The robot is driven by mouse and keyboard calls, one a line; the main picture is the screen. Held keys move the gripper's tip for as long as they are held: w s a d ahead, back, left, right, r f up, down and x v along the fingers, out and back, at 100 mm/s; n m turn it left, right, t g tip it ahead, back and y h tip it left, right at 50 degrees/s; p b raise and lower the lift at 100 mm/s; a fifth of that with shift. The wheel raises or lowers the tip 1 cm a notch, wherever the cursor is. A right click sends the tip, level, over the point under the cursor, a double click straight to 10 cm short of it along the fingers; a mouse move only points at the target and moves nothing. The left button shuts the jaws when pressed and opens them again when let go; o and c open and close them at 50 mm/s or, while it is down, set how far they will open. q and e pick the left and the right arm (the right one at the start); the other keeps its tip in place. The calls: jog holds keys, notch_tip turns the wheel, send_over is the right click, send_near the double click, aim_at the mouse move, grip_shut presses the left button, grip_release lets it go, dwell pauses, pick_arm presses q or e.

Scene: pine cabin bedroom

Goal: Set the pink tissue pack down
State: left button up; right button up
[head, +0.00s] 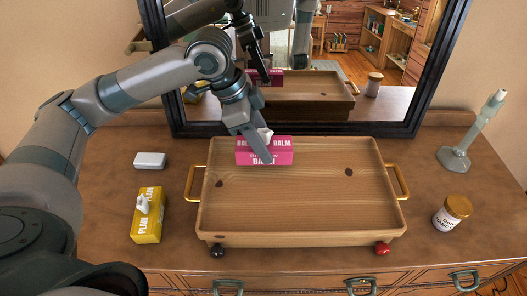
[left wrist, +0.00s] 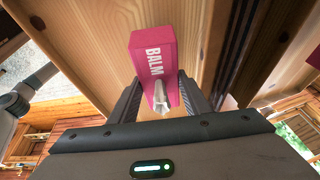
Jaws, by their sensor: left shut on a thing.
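The pink tissue pack (head: 280,157), printed BALM with a white tissue on top, is over the back left part of the wooden tray (head: 300,225). My left gripper (head: 262,148) comes down on it from above and is shut on it. In the left wrist view the pink pack (left wrist: 152,50) sits between the two fingers of the gripper (left wrist: 160,95), its tissue (left wrist: 180,101) towards the camera. I cannot tell whether the pack's underside touches the tray floor. My right gripper does not show.
The tray is otherwise empty, with brass handles. A yellow tissue pack (head: 147,222) and a small white box (head: 150,160) stand to its left. A lidded jar (head: 452,213) and a grey-green stand (head: 470,140) are to its right. A dark-framed mirror (head: 385,131) is behind.

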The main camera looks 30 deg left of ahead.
pick_arm(q)
jog(key=shift+f, duration=0.5)
jog(key=shift+f+p, duration=0.5)
jog(key=shift+f, duration=1)
jog(key=shift+f, duration=0.1)
jog(key=o, duration=1.1)
jog(key=shift+a+r, duration=0.15)
jog(key=shift+r, duration=0.35)
jog(key=b+v, duration=0.1)
jog(key=v, duration=1)
